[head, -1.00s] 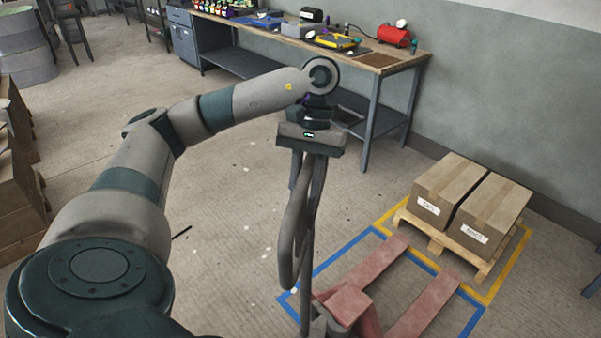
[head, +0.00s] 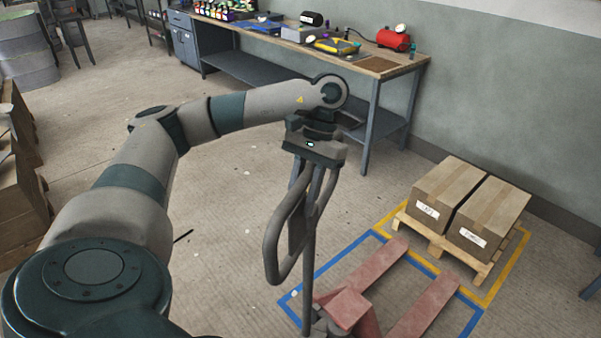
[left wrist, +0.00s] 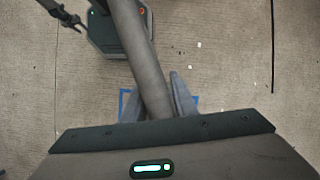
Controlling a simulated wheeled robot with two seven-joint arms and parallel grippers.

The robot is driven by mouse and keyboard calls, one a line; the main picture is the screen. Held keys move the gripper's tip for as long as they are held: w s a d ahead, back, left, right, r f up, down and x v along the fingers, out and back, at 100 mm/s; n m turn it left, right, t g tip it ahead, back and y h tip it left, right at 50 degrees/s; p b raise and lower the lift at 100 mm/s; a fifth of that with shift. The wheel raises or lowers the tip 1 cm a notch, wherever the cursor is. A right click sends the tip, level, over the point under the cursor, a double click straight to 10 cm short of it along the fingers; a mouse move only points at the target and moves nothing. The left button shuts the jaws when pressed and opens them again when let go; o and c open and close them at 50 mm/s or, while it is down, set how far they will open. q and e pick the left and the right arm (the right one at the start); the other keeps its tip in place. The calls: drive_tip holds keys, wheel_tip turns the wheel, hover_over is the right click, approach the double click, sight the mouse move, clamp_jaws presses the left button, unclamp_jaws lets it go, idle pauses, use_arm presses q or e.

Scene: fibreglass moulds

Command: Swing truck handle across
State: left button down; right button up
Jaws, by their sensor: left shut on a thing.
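The red pallet truck (head: 348,309) stands at the lower middle of the head view, its two forks pointing toward the pallet. Its grey loop handle (head: 273,243) rises on a thin upright shaft. My left gripper (head: 312,163) is shut on the top of the handle loop. In the left wrist view a grey handle bar (left wrist: 148,70) runs down between the fingers of my left gripper (left wrist: 158,100). The exact contact is partly hidden by the gripper body. My right gripper does not show clearly in the head view; a dark gripper (left wrist: 70,18) shows at the upper left of the left wrist view, too small to judge.
Two cardboard boxes (head: 462,205) sit on a wooden pallet (head: 432,240) inside a yellow floor outline. A blue outline (head: 335,256) surrounds the forks. A workbench (head: 375,68) with tools stands behind along the wall. Stacked boxes (head: 18,190) are at left. Open floor lies between.

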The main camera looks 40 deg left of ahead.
use_arm(q)
drive_tip(key=shift+w+a+r+m+y+p, duration=0.1)
drive_tip(key=shift+w+a+m+y+p, duration=0.15)
drive_tip(key=shift+w+a+m+p, duration=0.3)
drive_tip(key=shift+w+a+r+m+y+p, duration=0.1)
drive_tip(key=shift+w+a+m+y+p, duration=0.2)
drive_tip(key=shift+w+m, duration=0.45)
drive_tip(key=c, duration=1.6)
unclamp_jaws()
drive_tip(key=shift+s, duration=0.1)
drive_tip(key=shift+o, duration=1.3)
drive_tip(key=shift+w+f, duration=0.35)
drive_tip(key=shift+w, duration=0.1)
drive_tip(key=shift+s+r, duration=0.25)
drive_tip(key=shift+s, duration=0.1)
drive_tip(key=shift+w+r, duration=0.45)
drive_tip(key=shift+r, duration=0.1)
drive_tip(key=shift+w+v, duration=0.1)
drive_tip(key=shift+v, duration=2.5)
drive_tip(key=shift+w+v, duration=0.15)
drive_tip(key=shift+v, duration=2.5)
drive_tip(key=shift+f, duration=0.1)
